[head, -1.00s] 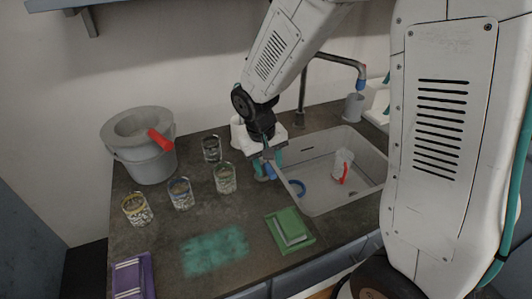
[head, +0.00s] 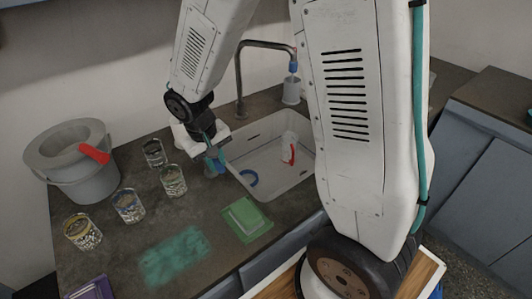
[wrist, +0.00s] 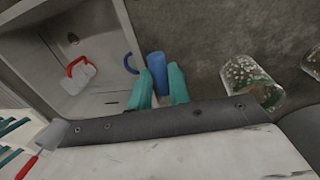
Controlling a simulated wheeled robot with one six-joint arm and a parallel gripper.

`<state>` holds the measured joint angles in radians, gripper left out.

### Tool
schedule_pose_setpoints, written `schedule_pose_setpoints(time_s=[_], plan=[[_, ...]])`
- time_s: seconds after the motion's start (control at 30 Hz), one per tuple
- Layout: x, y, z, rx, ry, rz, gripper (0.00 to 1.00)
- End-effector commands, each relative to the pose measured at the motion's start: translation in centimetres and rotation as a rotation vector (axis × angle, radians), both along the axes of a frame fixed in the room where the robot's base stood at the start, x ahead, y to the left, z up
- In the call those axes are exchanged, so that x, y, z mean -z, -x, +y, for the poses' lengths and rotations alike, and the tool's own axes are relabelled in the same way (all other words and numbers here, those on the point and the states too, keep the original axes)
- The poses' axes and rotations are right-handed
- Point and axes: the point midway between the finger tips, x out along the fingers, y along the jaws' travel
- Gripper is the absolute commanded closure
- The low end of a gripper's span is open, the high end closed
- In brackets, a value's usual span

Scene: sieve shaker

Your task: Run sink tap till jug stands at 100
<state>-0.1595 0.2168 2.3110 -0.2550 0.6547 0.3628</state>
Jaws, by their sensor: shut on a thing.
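A clear jug with a red handle (head: 289,148) stands in the sink basin (head: 268,195); its water level is too small to read. It also shows in the wrist view (wrist: 75,82). The curved metal tap (head: 265,44) rises behind the sink, with a blue and red tip; I see no stream from it. My gripper (head: 215,162) is just left of the basin, with its teal fingers shut around a blue cylindrical piece (wrist: 157,66). I cannot tell whether this piece is a tap control. It stands on the counter side of the basin edge.
Several glass jars (head: 129,206) stand left of my gripper. A grey bucket (head: 82,180) is at the far left. A grey cup (head: 291,92) stands behind the sink.

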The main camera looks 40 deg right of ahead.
Motion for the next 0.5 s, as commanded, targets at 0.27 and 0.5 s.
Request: schedule_pose_setpoints(time_s=[0.27,0.5], plan=[[0.0,0.0,-0.1,-0.012,0.000,-0.001,1.00],[-0.1,-0.1,-1.0,-0.176,-0.001,-0.004,1.00]])
